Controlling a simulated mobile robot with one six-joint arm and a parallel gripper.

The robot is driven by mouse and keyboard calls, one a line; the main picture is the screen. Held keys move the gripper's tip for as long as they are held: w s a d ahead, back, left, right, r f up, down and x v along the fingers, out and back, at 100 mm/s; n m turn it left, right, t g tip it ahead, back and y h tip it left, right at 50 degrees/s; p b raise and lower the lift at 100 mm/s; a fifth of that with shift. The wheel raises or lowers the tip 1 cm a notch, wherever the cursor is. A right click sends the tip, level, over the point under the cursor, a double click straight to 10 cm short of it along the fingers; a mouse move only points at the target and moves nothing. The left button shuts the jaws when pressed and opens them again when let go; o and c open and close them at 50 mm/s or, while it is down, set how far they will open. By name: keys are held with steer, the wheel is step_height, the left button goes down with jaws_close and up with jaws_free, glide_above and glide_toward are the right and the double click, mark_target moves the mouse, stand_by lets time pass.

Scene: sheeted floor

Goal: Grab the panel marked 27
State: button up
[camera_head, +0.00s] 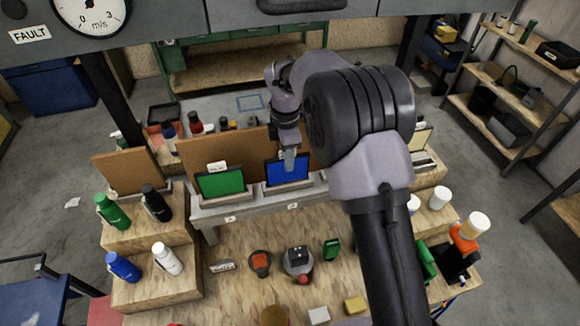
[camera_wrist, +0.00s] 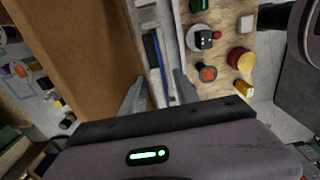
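A blue panel (camera_head: 288,172) stands upright in a holder on the grey rack (camera_head: 255,204). A green panel (camera_head: 221,183) stands to its left, with a small white tag on top. I cannot read the number 27 on any panel. My gripper (camera_head: 289,160) points down at the blue panel and covers part of its face. In the wrist view my gripper (camera_wrist: 158,78) is open. The blue panel (camera_wrist: 154,58) shows there edge-on as a thin strip, between the two fingers in the picture. I see no finger touching it.
Brown boards (camera_head: 125,170) stand behind the rack. Green, black, blue and white bottles (camera_head: 167,258) stand on wooden steps at left. A red button (camera_head: 260,261), a black knob unit (camera_head: 298,260) and small blocks lie on the wooden table in front. White-lidded containers (camera_head: 440,197) stand at right.

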steer(key=shift+w+f, duration=0.15)
steer(key=shift+f, duration=0.75)
steer(key=shift+r, duration=0.1)
jaws_close()
stand_by(0.6)
